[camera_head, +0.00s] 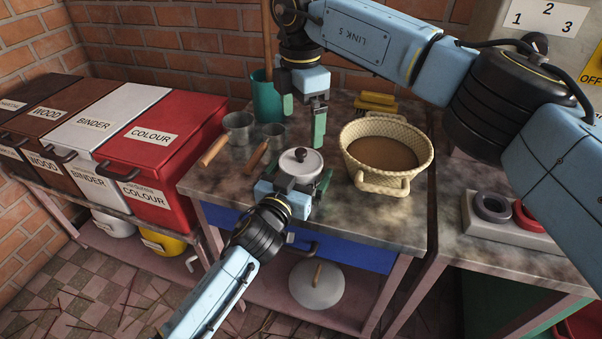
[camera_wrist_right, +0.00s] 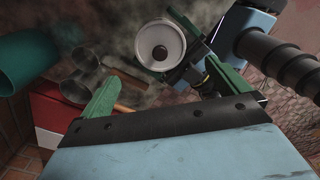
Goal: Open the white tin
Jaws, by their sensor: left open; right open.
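The white tin (camera_head: 313,163) stands upright on the stone-topped table, with a round lid and dark knob (camera_head: 300,155) on top. In the right wrist view the tin (camera_wrist_right: 150,54) shows from above, its lid on. My left gripper (camera_head: 297,183) is low at the tin's near side, its green fingers apart on either side of it; I cannot tell whether they touch it. My right gripper (camera_head: 304,122) is open and empty, pointing down above and behind the tin. Its green fingers (camera_wrist_right: 142,94) frame the lower part of the wrist view. The tin's lower body is mostly hidden by the left gripper.
Metal scoops (camera_head: 238,127) with wooden handles lie left of the tin, near a teal cup (camera_head: 267,100). A wicker basket (camera_head: 417,160) of brown powder stands close on the right. Yellow blocks (camera_head: 376,100) lie behind. Labelled bins (camera_head: 165,150) stand at left.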

